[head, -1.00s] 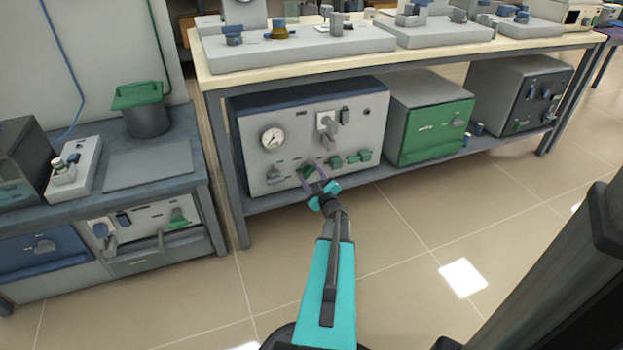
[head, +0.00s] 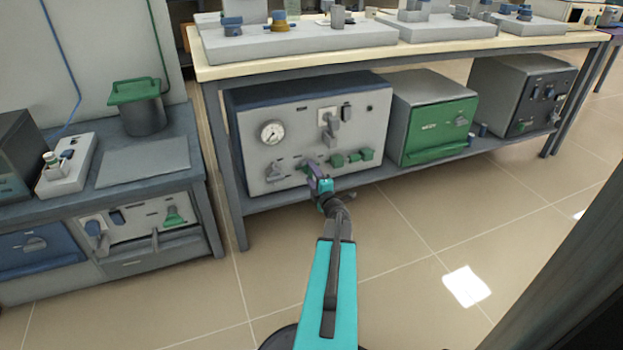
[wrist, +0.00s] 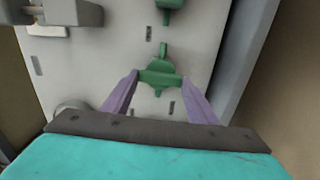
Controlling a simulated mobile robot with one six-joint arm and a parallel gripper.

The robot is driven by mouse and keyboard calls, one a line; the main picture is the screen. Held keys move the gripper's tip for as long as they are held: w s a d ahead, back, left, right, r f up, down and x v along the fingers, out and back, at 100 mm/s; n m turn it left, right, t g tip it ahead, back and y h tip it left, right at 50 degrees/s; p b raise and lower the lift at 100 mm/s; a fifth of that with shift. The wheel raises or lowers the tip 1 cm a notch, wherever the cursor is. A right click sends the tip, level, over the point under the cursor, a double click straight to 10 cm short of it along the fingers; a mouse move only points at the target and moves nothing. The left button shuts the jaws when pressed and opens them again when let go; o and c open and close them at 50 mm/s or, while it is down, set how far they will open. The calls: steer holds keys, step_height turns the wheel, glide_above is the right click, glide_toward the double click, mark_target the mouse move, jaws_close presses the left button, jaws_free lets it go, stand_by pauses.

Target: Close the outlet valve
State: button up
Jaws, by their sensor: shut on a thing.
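A green valve handle (wrist: 160,79) sits on the pale front panel of a furnace unit (head: 300,120) on the lower shelf. My gripper (head: 314,172) is at the panel's lower edge, and its purple fingers close on the two ends of this handle in the wrist view. The handle's bar lies across between the fingertips, with a narrow green tab above and below it. In the head view my gripper hides much of it. Labels are too small to read, so I cannot confirm from them that this is the outlet valve.
A round gauge (head: 272,132) and a grey lever (head: 330,128) are higher on the panel. A green-fronted box (head: 436,130) stands to the right. The floor (head: 410,220) in front is clear.

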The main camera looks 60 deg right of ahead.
steer(key=shift+a+f+n, duration=0.1)
steer(key=shift+n, duration=0.3)
steer(key=o, duration=1)
steer(key=shift+o, duration=0.2)
steer(key=shift+s+a, duration=0.4)
steer(key=shift+s, duration=0.2)
steer(key=p+v, duration=0.4)
steer(key=v, duration=0.8)
steer(key=shift+s, duration=0.15)
steer(key=shift+a, duration=0.15)
